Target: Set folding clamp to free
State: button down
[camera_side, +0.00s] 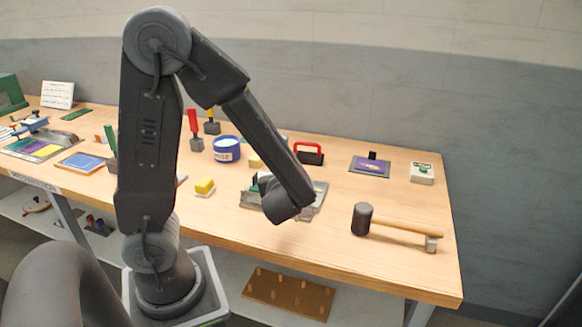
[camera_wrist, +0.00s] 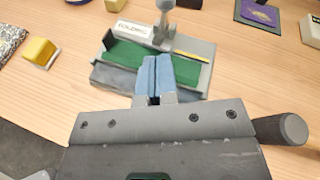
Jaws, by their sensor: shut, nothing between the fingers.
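The folding clamp (camera_wrist: 107,78) lies ahead of my gripper in the wrist view. It has a grey base, a green strip across it, a pale label plate with small lettering and a grey post (camera_wrist: 164,30) with a rounded top at its back. My gripper (camera_wrist: 154,62) has two light blue fingers, shut together and empty. They appear over the middle of the green strip; I cannot tell whether they touch it. In the side view, the clamp (camera_side: 318,197) is partly hidden behind my wrist, and my fingers are hidden. The clamp's setting cannot be read.
A black-headed mallet (camera_side: 395,224) lies right of the clamp. A yellow block (camera_side: 204,186) sits to the left. A red-handled tool (camera_side: 309,152), a purple plate (camera_side: 370,166) and a box with a green button (camera_side: 422,173) stand behind. Bare wood lies between them.

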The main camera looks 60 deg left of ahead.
jog(key=shift+w+a+f+m+t, duration=0.1)
jog(key=shift+w+f+m+t, duration=0.05)
jog(key=shift+w+m+t, duration=0.3)
jog(key=x, duration=0.9)
jog(key=shift+w+a+f, duration=0.15)
jog(key=shift+a, duration=0.05)
jog(key=shift+w+a+r+g+h, duration=0.2)
jog(key=shift+r+g+h, duration=0.1)
jog(key=shift+h, duration=0.2)
jog(key=shift+w+a+r+g+h, duration=0.3)
jog(key=shift+a+r+g+h, duration=0.1)
jog(key=shift+g+h, duration=0.2)
jog(key=g+h, duration=0.1)
jog(key=w+a+m+g+h, duration=0.1)
jog(key=shift+w+a+r+h, duration=0.2)
jog(key=shift+a+r+h, duration=0.05)
jog(key=shift+r+h, duration=0.05)
jog(key=shift+w+a+g+h, duration=0.65)
jog(key=shift+w+g+h, duration=0.1)
jog(key=shift+g+h, duration=0.25)
jog(key=shift+w+a+f, duration=0.1)
jog(key=shift+w+a, duration=0.45)
jog(key=shift+w, duration=0.1)
